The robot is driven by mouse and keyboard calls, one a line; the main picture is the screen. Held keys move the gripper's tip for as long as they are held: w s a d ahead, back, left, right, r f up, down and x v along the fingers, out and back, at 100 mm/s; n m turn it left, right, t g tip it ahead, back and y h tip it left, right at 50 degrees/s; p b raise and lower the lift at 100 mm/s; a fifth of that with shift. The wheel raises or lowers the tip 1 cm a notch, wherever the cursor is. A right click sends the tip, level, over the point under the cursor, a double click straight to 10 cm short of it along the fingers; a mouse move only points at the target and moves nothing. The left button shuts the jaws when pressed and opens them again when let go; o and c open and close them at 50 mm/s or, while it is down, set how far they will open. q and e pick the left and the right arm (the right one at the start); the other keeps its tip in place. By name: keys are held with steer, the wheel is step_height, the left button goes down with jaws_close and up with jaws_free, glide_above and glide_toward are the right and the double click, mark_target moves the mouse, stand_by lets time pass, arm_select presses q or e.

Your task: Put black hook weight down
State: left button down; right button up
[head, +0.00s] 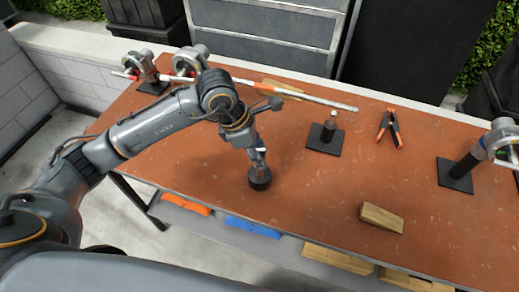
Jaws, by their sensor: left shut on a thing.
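The black hook weight (259,179) is a short dark cylinder at the front edge area of the brown table (330,205). My left gripper (259,160) is directly above it, pointing down, shut on its upper part. The weight looks upright and at or very close to the table surface; I cannot tell whether it touches. My left arm comes in from the left and hides part of the table behind it. My right gripper does not show.
A black stand with a short post (325,138) and orange-black pliers or a clamp (390,128) are behind to the right. A long rod (310,97) runs across the back. A clamp stand (465,165) is at right.

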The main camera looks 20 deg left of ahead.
arm_select(q)
steer(key=shift+f, duration=0.2)
steer(key=c, duration=0.8)
jaws_free()
steer(key=shift+c, duration=0.2)
steer(key=shift+r, duration=0.1)
steer(key=shift+r, duration=0.2)
steer(key=shift+a+r, duration=0.15)
steer(key=shift+r, duration=0.15)
steer(key=b+v, duration=0.2)
steer(key=v, duration=0.9)
steer(key=shift+r, duration=0.1)
